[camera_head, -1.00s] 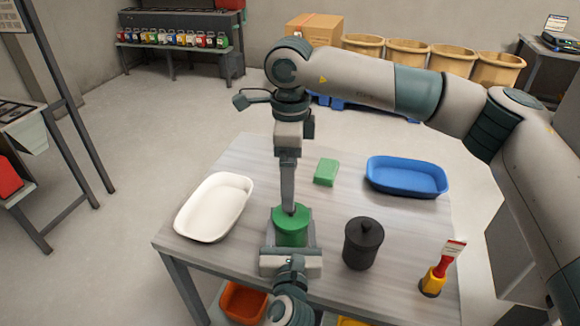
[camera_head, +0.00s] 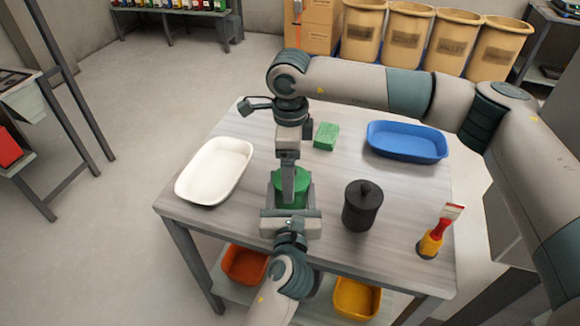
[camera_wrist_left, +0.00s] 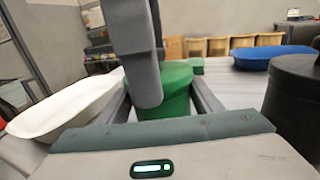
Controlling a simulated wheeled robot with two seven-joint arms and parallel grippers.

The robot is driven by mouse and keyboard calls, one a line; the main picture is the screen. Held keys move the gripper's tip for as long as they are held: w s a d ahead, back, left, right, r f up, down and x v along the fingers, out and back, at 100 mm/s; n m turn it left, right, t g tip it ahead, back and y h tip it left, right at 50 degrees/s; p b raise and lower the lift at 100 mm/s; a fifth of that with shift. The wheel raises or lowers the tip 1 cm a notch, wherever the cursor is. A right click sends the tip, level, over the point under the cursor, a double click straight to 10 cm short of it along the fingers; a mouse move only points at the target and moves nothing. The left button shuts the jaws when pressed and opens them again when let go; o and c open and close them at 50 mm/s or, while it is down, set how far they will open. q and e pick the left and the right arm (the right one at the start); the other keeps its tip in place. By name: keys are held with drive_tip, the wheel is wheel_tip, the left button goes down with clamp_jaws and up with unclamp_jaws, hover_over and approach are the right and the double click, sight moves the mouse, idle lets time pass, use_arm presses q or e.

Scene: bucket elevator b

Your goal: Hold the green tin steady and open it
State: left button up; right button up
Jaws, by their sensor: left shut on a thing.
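The green tin (camera_head: 304,186) stands near the front edge of the table. My left gripper (camera_head: 291,190) comes from the front, with one finger on each side of the tin's body, shut on it. The left wrist view shows the tin (camera_wrist_left: 180,98) between these fingers. My right gripper (camera_head: 288,201) points straight down at the tin from above. In the left wrist view, a finger of my right gripper (camera_wrist_left: 148,90) overlaps the tin's near side and hides part of its top. Its other finger is hidden, and whether it touches the tin is unclear.
A white tray (camera_head: 214,171) lies left of the tin, a black lidded canister (camera_head: 362,207) to its right. A green block (camera_head: 326,136) and a blue tray (camera_head: 407,142) lie farther back.

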drive_tip(key=c, duration=1.3)
drive_tip(key=shift+r, duration=0.3)
drive_tip(key=shift+r, duration=0.75)
drive_tip(key=shift+r, duration=0.1)
drive_tip(key=shift+r, duration=2)
